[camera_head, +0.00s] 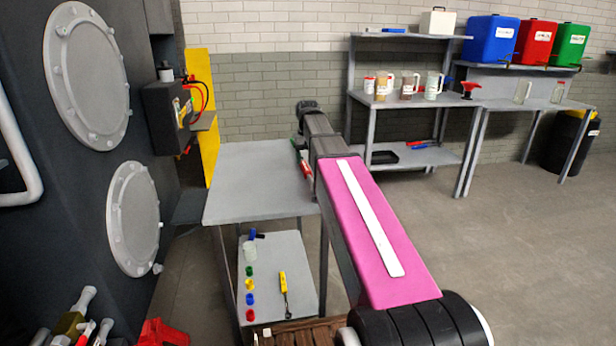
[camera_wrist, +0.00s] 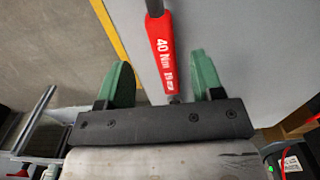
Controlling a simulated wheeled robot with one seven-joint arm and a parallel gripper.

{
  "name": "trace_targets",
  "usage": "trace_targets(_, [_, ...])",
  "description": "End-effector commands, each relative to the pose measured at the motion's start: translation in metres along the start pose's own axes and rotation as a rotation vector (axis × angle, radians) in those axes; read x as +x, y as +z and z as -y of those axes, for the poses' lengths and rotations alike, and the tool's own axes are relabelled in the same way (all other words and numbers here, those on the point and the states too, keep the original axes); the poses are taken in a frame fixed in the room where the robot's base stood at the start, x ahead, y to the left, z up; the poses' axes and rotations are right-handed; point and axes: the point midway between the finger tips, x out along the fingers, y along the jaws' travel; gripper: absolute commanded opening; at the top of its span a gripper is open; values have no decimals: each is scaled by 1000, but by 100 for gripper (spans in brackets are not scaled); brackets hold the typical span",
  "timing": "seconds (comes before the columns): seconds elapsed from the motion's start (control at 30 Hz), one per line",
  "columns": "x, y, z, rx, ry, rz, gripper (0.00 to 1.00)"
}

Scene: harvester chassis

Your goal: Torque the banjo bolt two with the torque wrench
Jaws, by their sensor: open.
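The torque wrench has a red handle marked 40 Nm (camera_wrist: 163,50) and a dark shaft, and lies over the grey table top (camera_head: 255,165). In the head view its red handle (camera_head: 306,170) shows beside my arm near the table's right edge. My gripper (camera_wrist: 161,75) has green fingers, which stand apart on both sides of the handle with a gap on each side. In the head view my gripper (camera_head: 298,152) is mostly hidden behind my arm. Metal and brass fittings (camera_head: 75,318) show at the lower left; I cannot tell which is banjo bolt two.
A dark chassis wall with round bolted covers (camera_head: 133,218) stands on the left. The lower shelf (camera_head: 268,258) holds coloured caps and a yellow-handled tool (camera_head: 283,283). A red object (camera_head: 163,333) is at the bottom. Shelves with jugs (camera_head: 410,86) and coloured tanks (camera_head: 535,45) stand behind.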

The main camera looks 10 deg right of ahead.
Motion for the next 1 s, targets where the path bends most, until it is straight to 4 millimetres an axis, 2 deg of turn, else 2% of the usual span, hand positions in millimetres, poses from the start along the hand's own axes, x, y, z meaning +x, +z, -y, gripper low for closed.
trace_targets(0.17, [10,1,1,0,0,0,61])
trace_targets(0.5, [50,3,3,0,0,1,61])
trace_targets(0.77, [54,2,3,0,0,-1,61])
trace_targets(0.8, [54,2,3,0,0,-1,54])
trace_targets(0.97, [54,2,3,0,0,0,2])
trace_targets(1.0, [54,2,3,0,0,0,0])
